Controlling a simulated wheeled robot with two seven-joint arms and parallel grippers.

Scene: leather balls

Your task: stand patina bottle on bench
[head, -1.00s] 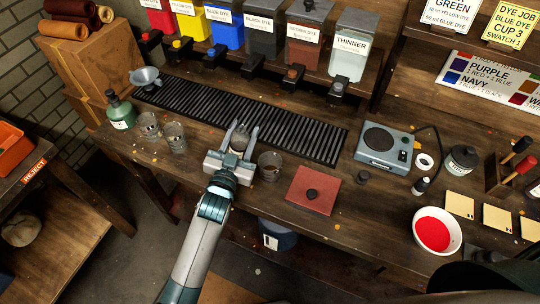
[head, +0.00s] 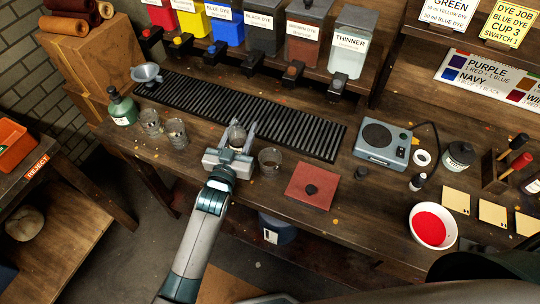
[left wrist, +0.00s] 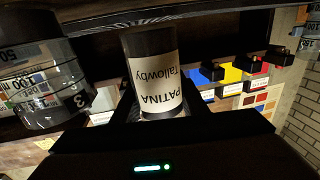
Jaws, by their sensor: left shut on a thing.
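My left gripper (head: 238,140) is shut on the patina bottle (head: 237,136), over the front part of the bench (head: 335,205), beside the dark ribbed mat. In the left wrist view the bottle (left wrist: 152,75) is close up, with a dark end and a cream label reading PATINA Tallowby. The label text is upside down in that picture, as are the dispensers behind it, so the bottle looks about upright. Whether its base touches the bench cannot be told. My right gripper is not in view.
A glass cup (head: 269,161) stands just right of my left gripper. Two more cups (head: 150,121) and a green bottle (head: 122,107) stand left. A red square (head: 312,184) lies right, with a scale (head: 383,146) beyond. The ribbed mat (head: 290,128) lies behind.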

